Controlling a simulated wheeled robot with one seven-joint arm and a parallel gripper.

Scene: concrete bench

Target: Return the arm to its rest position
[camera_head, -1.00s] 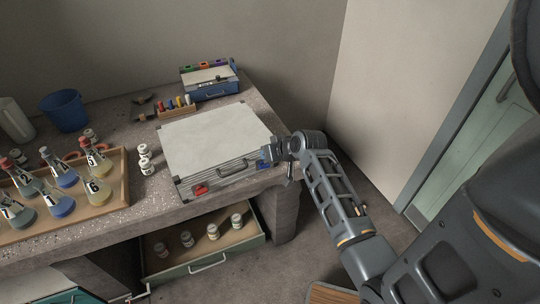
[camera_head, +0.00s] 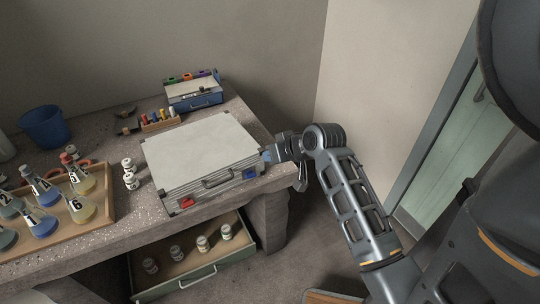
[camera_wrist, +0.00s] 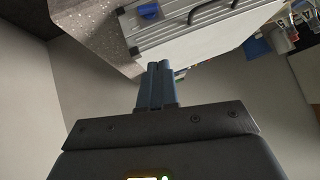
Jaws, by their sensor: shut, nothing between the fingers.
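My gripper (camera_head: 268,155) is at the right end of the bench, just right of the closed silver case (camera_head: 203,150). In the wrist view the two blue fingers of my gripper (camera_wrist: 158,68) are together, with nothing between them. The case also shows in the wrist view (camera_wrist: 205,30), beyond the fingertips. It has a handle, a red latch (camera_head: 187,203) and a blue latch (camera_head: 249,173) on its front side. In the head view the fingertips look close to the case's right edge; I cannot tell whether they touch it.
A wooden tray (camera_head: 108,214) of numbered flasks stands at the left of the bench (camera_head: 143,207). White bottles, a blue bucket (camera_head: 45,127) and a blue toolbox (camera_head: 194,97) stand around. A drawer (camera_head: 190,277) with several jars is open below.

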